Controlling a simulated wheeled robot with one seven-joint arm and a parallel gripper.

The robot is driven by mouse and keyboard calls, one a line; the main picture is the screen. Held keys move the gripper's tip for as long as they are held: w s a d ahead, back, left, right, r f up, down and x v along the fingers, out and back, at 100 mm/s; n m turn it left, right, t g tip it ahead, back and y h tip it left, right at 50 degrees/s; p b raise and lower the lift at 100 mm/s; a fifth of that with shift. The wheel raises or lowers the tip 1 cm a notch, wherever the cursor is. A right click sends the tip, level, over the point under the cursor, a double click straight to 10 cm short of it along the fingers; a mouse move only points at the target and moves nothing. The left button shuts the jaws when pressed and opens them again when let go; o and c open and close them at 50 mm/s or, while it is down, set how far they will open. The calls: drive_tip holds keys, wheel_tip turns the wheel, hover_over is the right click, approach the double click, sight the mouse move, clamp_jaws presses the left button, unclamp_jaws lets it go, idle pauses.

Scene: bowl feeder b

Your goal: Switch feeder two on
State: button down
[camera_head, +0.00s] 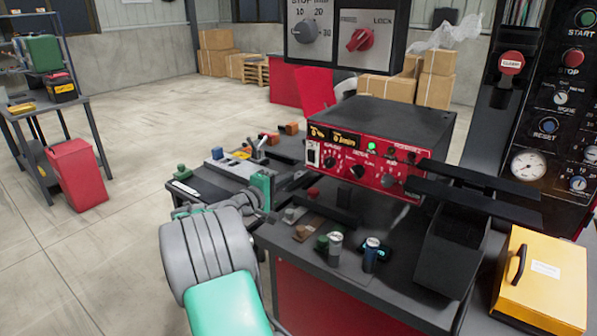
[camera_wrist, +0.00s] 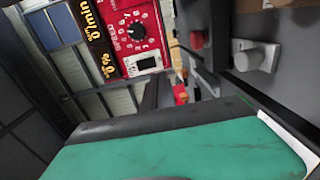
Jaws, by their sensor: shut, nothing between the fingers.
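A black control box with a red front panel (camera_head: 362,165) stands on the dark bench.
Small blocks and two cylindrical pieces (camera_head: 335,243) stand on the bench before the box. A black chute (camera_head: 447,250) and a yellow case (camera_head: 543,275) are to the right. Another panel (camera_head: 345,40) hangs above. A side table with coloured parts (camera_head: 217,153) is at left.

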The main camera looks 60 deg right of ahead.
drive_tip(key=a, duration=0.4)
drive_tip(key=shift+w+a+f, duration=0.2)
drive_tip(key=shift+w+f, duration=0.05)
drive_tip(key=shift+f, duration=0.05)
drive_tip(key=w+a+r+t+y+p, duration=0.1)
drive_tip(key=w+a+t+y+p, duration=0.3)
drive_tip(key=a, duration=1)
drive_tip(key=w+a+t+y+p, duration=0.35)
drive_tip(key=w+a+y, duration=0.2)
drive_tip(key=a, duration=0.85)
drive_tip(key=s+a+g+y+p, duration=0.1)
drive_tip(key=s+a+y+p, duration=0.1)
drive_tip(key=s+a, duration=0.4)
drive_tip(key=s+a+n+g+y+p, duration=0.1)
drive_tip(key=s+a+y+p, duration=0.2)
drive_tip(key=a, duration=1.4)
drive_tip(key=s+y, duration=0.2)
drive_tip(key=s, duration=0.1)
drive_tip(key=shift+s+r+n, duration=0.15)
drive_tip(key=shift+r+n, duration=0.15)
drive_tip(key=shift+a+y, duration=0.1)
drive_tip(key=shift+y, duration=0.15)
